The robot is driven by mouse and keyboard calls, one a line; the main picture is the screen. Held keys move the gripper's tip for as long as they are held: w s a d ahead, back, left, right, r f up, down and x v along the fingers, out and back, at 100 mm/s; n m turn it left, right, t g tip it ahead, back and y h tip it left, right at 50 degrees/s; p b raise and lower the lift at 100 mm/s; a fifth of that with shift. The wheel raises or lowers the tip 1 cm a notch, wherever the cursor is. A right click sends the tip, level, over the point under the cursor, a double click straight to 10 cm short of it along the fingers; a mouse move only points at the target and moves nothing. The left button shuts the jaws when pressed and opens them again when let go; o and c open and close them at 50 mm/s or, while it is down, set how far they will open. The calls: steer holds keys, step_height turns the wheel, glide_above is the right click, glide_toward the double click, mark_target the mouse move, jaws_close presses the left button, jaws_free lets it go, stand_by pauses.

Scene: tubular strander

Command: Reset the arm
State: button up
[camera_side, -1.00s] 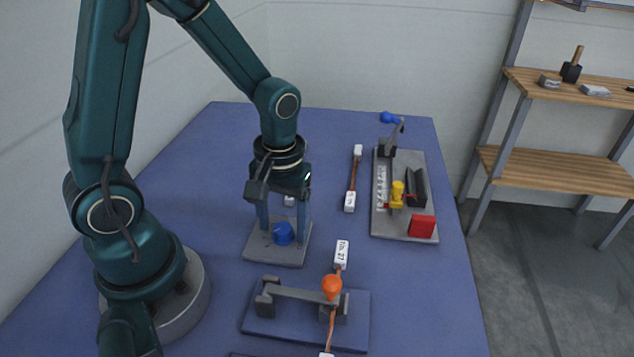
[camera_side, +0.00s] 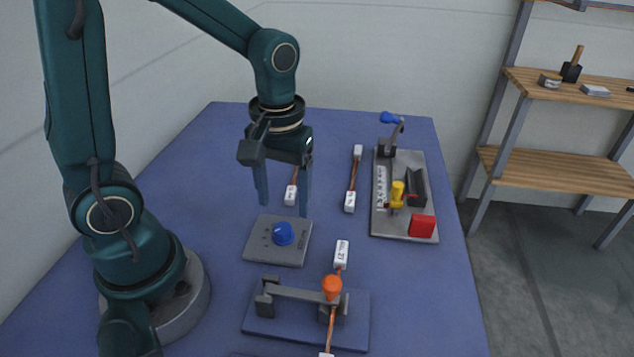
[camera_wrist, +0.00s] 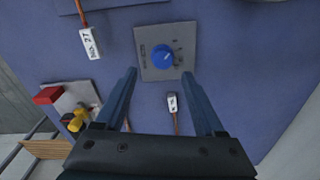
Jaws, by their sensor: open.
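My gripper (camera_side: 283,208) is open and empty, with its two fingers pointing down above and behind the grey plate with the blue knob in the side view. The blue knob (camera_side: 284,233) sits on the square grey plate (camera_side: 262,250), which lies on the blue table (camera_side: 200,235). In the wrist view, my gripper's fingers (camera_wrist: 161,74) are spread wide, and the blue knob (camera_wrist: 162,57) shows just beyond them on its plate. Nothing is between the fingers.
An orange-knobbed lever fixture (camera_side: 305,293) stands in front. Copper strips with white tags (camera_side: 342,253), (camera_side: 350,200), (camera_side: 291,195) lie on the table. A grey board (camera_side: 404,228) at right carries a yellow part, a red block and a blue-handled lever. Wooden shelves (camera_side: 560,170) stand farther right.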

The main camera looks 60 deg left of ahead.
steer(key=s+d+r+m+t, duration=0.3)
steer(key=s+r+m+t, duration=0.2)
steer(key=r, duration=0.3)
steer(key=shift+s+m+t, duration=0.3)
steer(key=shift+s+m, duration=0.1)
steer(key=shift+m, duration=0.5)
